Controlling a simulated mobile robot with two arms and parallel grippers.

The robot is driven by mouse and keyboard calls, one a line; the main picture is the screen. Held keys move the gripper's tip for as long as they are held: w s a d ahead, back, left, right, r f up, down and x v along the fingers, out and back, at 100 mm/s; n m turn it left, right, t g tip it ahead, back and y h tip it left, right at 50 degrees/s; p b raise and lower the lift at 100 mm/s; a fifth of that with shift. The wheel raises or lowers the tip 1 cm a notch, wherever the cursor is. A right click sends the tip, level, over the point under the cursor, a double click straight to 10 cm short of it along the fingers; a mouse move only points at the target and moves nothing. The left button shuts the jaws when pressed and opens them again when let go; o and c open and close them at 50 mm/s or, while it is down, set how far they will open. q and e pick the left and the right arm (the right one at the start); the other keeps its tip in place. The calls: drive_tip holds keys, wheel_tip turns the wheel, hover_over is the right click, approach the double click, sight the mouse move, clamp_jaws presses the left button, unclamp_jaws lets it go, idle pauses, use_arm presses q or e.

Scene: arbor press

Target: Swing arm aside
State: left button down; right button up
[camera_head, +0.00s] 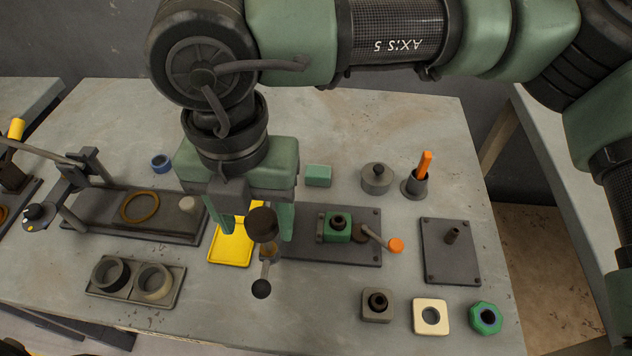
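My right gripper (258,228) hangs over the middle of the table, its arm coming in from the right. Its two green fingers are well apart. A dark round-capped post (262,225) shows between and in front of the fingers; I cannot tell whether they touch it. A short lever with a black ball end (261,289) lies below the cap, pointing to the near edge. A dark base plate (310,252) to the right bears a green block (337,227) and a lever with an orange knob (395,244). My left gripper is out of view.
A yellow tray (232,248) lies partly under my gripper. A twin-ring holder (136,283) and a long fixture with a ring (139,207) are at left. Square parts, a green nut (486,318) and a pegged plate (450,252) are at right.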

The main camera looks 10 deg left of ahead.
drive_tip(key=shift+r+p, duration=1.35)
drive_tip(key=shift+r, duration=2.2)
